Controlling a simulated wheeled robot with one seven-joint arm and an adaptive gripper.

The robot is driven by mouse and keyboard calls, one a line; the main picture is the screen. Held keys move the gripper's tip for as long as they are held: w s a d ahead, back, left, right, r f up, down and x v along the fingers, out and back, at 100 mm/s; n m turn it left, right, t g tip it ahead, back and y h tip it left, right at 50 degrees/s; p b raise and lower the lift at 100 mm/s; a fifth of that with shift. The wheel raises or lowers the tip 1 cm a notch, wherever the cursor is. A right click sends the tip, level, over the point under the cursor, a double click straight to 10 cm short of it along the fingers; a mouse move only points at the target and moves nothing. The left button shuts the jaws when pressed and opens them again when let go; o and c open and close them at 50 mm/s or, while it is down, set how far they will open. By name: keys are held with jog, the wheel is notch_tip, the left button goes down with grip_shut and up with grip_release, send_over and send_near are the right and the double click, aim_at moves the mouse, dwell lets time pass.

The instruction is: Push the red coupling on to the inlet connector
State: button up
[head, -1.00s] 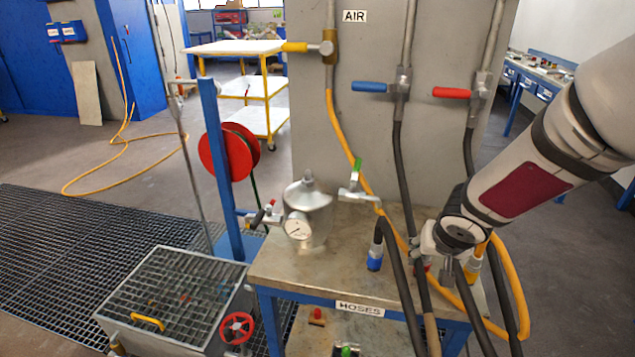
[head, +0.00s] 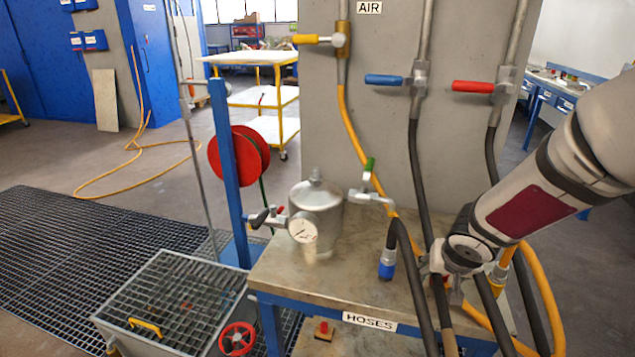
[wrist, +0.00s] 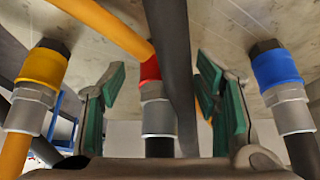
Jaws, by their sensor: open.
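The red coupling (wrist: 150,72) hangs upright among the hoses, with a metal collar below it and a dark hose. In the wrist view it is between the green-padded fingers of my gripper (wrist: 162,68), which are spread with visible gaps on both sides. A dark hose crosses in front of its right side. In the head view my gripper (head: 447,284) is at the bench's right end and largely hides the coupling. The silver vessel (head: 316,212) stands on the bench, with a fitting on its left (head: 268,216) and one on its right (head: 374,198). I cannot tell which is the inlet connector.
A yellow coupling (wrist: 42,66) and a blue coupling (wrist: 277,68) flank my fingers. Several hoses hang around my gripper. The vessel's gauge (head: 303,227) faces me. The bench top (head: 320,277) is bare in front of the vessel. A grated bin (head: 172,300) stands left.

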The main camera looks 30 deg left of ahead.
grip_shut()
jog(key=shift+r+p, duration=0.3)
jog(key=shift+r, duration=0.05)
jog(key=shift+r+p, duration=2.35)
jog(key=shift+p, duration=0.15)
